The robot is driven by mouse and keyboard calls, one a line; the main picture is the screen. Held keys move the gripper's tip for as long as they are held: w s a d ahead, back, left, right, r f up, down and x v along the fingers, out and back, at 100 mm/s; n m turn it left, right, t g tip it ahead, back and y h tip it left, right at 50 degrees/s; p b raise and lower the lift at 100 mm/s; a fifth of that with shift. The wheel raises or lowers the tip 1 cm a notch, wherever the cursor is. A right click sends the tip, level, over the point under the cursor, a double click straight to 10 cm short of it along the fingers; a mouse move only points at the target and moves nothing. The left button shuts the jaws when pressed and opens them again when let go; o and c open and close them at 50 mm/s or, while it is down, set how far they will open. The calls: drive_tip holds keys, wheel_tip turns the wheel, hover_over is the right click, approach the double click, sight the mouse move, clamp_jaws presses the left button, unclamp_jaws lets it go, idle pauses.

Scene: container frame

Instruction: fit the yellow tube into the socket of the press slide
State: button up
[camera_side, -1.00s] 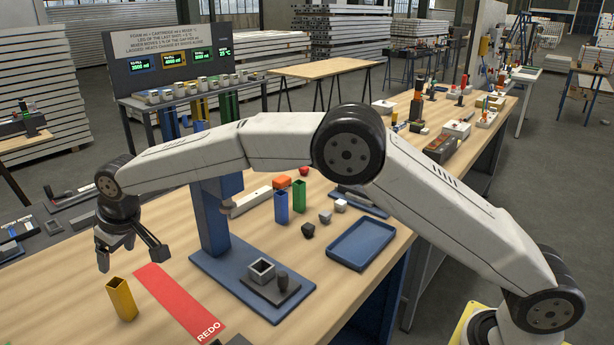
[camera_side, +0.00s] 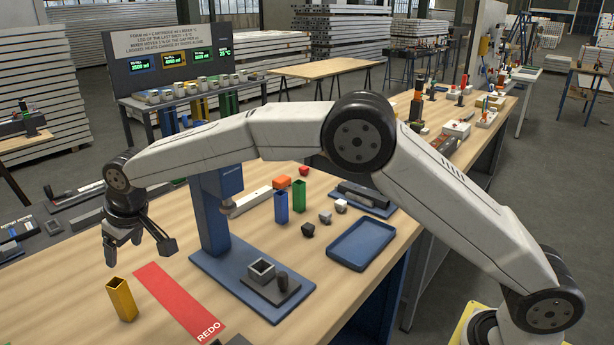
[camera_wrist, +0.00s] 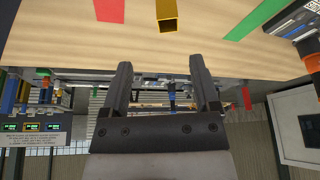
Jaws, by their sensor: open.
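The yellow tube (camera_side: 122,299) stands upright on the wooden table at the front left, beside the red REDO strip (camera_side: 179,302). In the wrist view the yellow tube (camera_wrist: 167,16) shows at the top, beyond my fingertips. My gripper (camera_side: 138,250) is open and empty, above and behind the tube and apart from it. It also shows in the wrist view (camera_wrist: 160,72) with its fingers spread. The square grey socket (camera_side: 261,271) sits on the dark press slide (camera_side: 274,292), on the blue press base (camera_side: 215,272). The socket looks empty.
The blue press column (camera_side: 213,215) stands behind the socket. Blue (camera_side: 281,207) and green (camera_side: 299,195) tubes stand behind it, near small dark and light cubes. An empty blue tray (camera_side: 361,244) lies to the right. The table around the yellow tube is clear.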

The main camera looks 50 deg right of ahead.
drive_tip(key=s+d+m, duration=0.1)
drive_tip(key=s+d, duration=0.3)
drive_tip(key=d, duration=0.6)
drive_tip(key=s+d+f+m, duration=0.1)
drive_tip(key=s+d+f, duration=0.1)
drive_tip(key=s+d, duration=0.4)
drive_tip(key=s+d+f+m+g+h, duration=0.1)
drive_tip(key=s+d, duration=0.5)
drive_tip(key=s, duration=0.6)
drive_tip(key=s+d+f+m, duration=0.1)
drive_tip(key=s+d+f, duration=0.2)
drive_tip(key=s+d, duration=0.3)
drive_tip(key=s, duration=0.2)
drive_tip(key=shift+s+f+h, duration=0.3)
drive_tip(key=shift+s+f, duration=0.1)
drive_tip(key=shift+o, duration=0.4)
